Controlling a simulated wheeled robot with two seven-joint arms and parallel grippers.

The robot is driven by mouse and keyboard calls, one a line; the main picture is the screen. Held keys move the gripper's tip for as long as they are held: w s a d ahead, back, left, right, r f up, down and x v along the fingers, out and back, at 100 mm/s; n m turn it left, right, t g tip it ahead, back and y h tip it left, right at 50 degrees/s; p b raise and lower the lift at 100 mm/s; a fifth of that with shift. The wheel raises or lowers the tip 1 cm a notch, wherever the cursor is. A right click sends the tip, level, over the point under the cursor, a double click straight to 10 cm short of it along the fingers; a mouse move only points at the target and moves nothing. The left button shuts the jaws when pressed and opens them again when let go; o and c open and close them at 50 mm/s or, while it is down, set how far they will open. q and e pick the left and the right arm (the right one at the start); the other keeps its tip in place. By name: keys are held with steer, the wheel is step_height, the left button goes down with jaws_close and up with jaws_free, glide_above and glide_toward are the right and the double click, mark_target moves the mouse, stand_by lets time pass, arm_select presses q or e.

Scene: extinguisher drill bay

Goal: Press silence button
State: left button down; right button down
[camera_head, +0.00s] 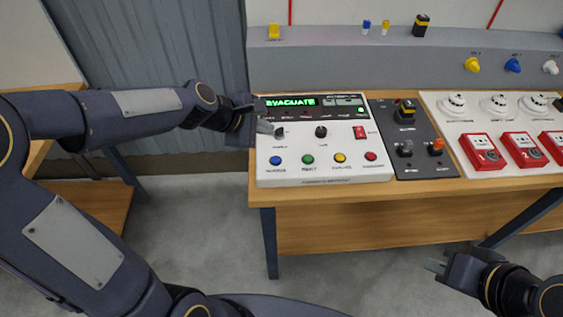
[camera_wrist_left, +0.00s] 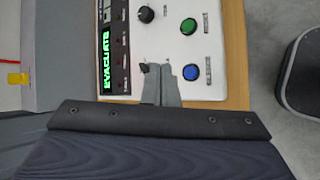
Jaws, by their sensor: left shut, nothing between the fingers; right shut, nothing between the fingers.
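The white control panel (camera_head: 320,172) lies on the table with a lit green display (camera_head: 291,101) reading EVACUATE. Along its front edge are a blue button (camera_head: 276,160), a green button (camera_head: 308,159), a yellow button (camera_head: 340,157) and a red button (camera_head: 371,156); their labels are too small to read surely. My left gripper (camera_head: 266,127) is shut and empty over the panel's left side, by the left black knob (camera_head: 280,132). In the left wrist view its fingertips (camera_wrist_left: 159,66) lie between that knob and the blue button (camera_wrist_left: 191,72). My right gripper (camera_head: 435,266) is shut and empty, in front of the table.
A red switch (camera_head: 360,132) and a middle black knob (camera_head: 321,131) sit on the panel. To the right are a dark panel (camera_head: 410,168) with switches and a white board (camera_head: 445,112) with detectors and red call points (camera_head: 482,153). A grey ledge (camera_head: 350,62) rises behind.

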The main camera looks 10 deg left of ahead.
mark_target(272, 161)
arm_select(q)
steer(key=shift+w+d+f+n, duration=0.25)
steer(key=shift+w+f+n, duration=0.15)
steer(key=shift+w, duration=0.1)
steer(key=shift+w+d+f+n, duration=0.2)
steer(key=shift+w+f+n, duration=0.1)
steer(key=shift+w+n, duration=0.15)
arm_select(e)
steer(key=shift+d, duration=0.25)
